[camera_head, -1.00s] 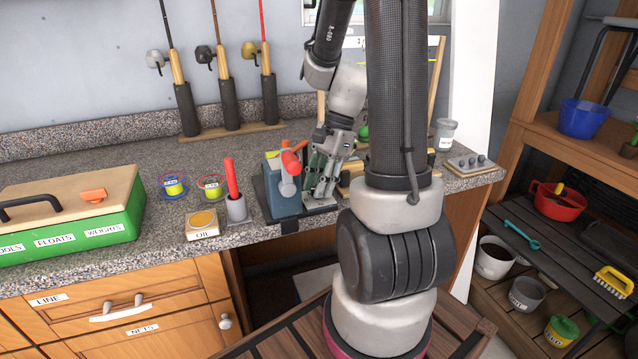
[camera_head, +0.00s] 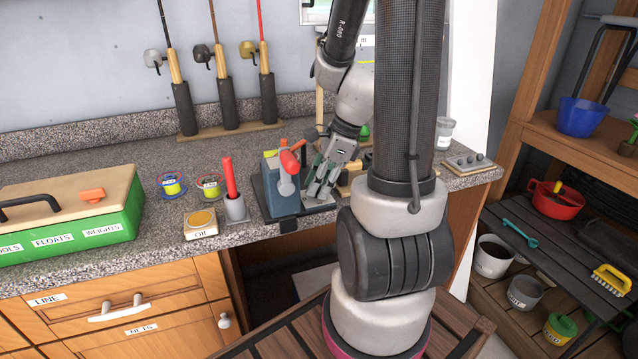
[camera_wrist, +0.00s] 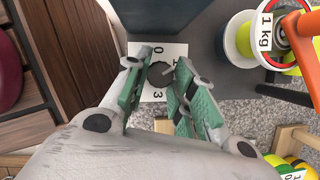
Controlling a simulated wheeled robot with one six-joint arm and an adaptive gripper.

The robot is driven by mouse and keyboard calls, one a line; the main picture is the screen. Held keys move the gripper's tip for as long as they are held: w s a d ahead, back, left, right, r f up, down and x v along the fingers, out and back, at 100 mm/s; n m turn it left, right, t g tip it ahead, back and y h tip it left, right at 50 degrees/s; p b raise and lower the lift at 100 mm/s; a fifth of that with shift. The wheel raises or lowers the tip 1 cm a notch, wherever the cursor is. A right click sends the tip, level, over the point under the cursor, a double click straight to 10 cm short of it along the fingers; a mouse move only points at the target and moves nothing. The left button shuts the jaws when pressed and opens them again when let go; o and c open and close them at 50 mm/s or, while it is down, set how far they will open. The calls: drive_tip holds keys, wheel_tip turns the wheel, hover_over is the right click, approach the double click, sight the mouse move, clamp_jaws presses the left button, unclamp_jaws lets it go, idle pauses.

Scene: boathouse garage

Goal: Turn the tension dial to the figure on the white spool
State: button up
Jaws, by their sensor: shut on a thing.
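The tension dial (camera_wrist: 160,75) is a dark round knob on a white plate (camera_wrist: 150,96) with figures 0, 1 and 3 showing. A pale mark on its upper right side seems to face the 1. My gripper (camera_wrist: 156,92) has its green-padded fingers on either side of the dial, shut on it; the right finger hides part of the plate. It also shows in the head view (camera_head: 319,192), beside the blue-grey winder (camera_head: 283,192). A white-flanged spool (camera_wrist: 236,38) with yellow line sits on the winder, its label reading "1 kg" behind an orange crank (camera_wrist: 300,30).
A green tackle box (camera_head: 125,215) is farther left. More spools (camera_wrist: 285,165) lie near the wooden rack.

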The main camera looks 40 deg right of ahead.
idle(0.4)
drive_tip(key=o, duration=1)
drive_tip(key=shift+o, duration=0.2)
drive_tip(key=v, duration=1.2)
drive_tip(key=shift+s, duration=0.1)
